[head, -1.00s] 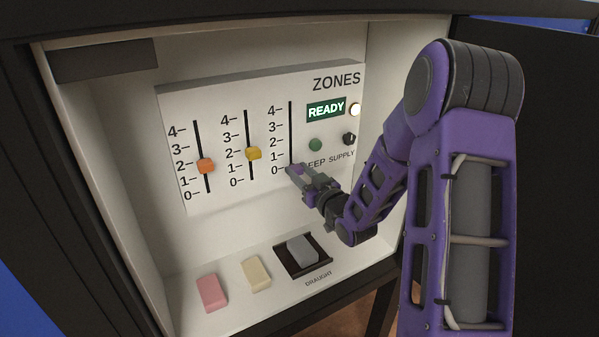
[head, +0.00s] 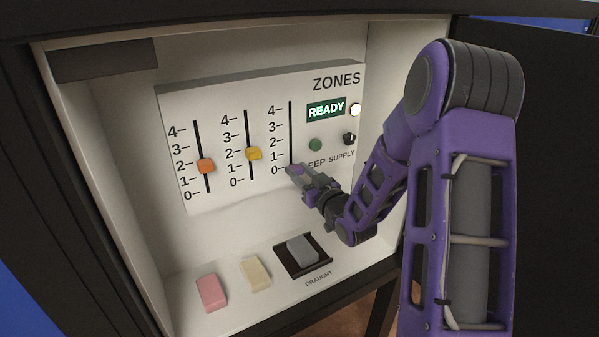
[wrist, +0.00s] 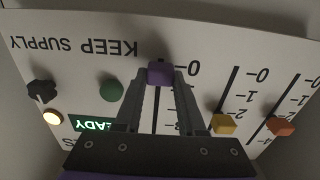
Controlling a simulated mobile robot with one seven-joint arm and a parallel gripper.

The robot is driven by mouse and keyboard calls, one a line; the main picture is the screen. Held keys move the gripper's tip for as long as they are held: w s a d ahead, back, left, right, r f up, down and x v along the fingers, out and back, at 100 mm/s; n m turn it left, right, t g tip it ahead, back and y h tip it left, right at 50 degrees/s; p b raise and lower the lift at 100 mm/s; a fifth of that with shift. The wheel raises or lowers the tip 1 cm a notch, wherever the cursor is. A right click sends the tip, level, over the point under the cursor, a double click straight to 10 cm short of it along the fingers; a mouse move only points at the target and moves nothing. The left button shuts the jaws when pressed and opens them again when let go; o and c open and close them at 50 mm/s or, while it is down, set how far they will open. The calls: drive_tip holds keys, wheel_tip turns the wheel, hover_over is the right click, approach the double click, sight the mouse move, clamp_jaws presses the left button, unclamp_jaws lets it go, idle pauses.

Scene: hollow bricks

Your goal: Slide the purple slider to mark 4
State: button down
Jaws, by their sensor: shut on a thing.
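The purple slider (wrist: 160,73) sits at the 0 end of its slot, the rightmost of three on the white ZONES panel. In the head view the slider (head: 296,169) shows only in part at my gripper's tips. My gripper (head: 299,172) reaches it from the lower right. In the wrist view my gripper (wrist: 161,76) has one finger on each side of the slider and is shut on it. The slot's scale runs from 0 at the bottom to 4 at the top in the head view.
An orange slider (head: 206,166) stands near 2 and a yellow slider (head: 254,153) a little below 2. Right of the purple slot are a lit READY display (head: 326,109), a green button (head: 315,145) and a black knob (head: 349,139). Pink (head: 211,293) and cream (head: 256,273) blocks lie below.

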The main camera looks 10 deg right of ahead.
wheel_tip(320, 180, up, 17)
drive_tip(key=p, duration=0.6)
drive_tip(key=shift+f+p, duration=0.2)
drive_tip(key=shift+p, duration=0.1)
drive_tip(key=shift+c, duration=2.4)
unclamp_jaws()
drive_tip(key=shift+f, duration=0.1)
